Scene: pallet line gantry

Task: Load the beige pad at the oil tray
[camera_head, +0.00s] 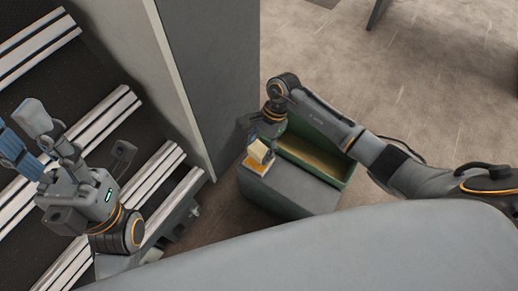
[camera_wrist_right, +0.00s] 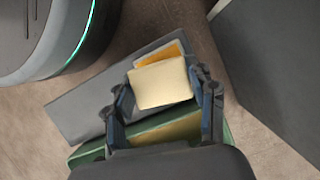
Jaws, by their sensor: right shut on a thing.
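My right gripper (camera_head: 264,137) reaches in from the right and points down. It is shut on the beige pad (camera_head: 258,151), which also shows between the fingers in the right wrist view (camera_wrist_right: 160,84). The pad is a pale, thick block held tilted. A small tray with an orange surface and pale rim, seemingly the oil tray (camera_head: 256,166), lies just beneath the pad on a grey block. In the right wrist view the pad covers most of this tray (camera_wrist_right: 167,52); whether they touch is unclear. My left gripper (camera_head: 38,140) is empty, its fingers apart, at the far left.
The grey block (camera_head: 295,192) stands beside a green open bin (camera_head: 342,178) with a yellowish floor. A tall grey panel (camera_head: 213,80) rises close on the left of the block. Pale slatted rails (camera_head: 100,115) fill the left. Open floor (camera_head: 430,80) lies at the upper right.

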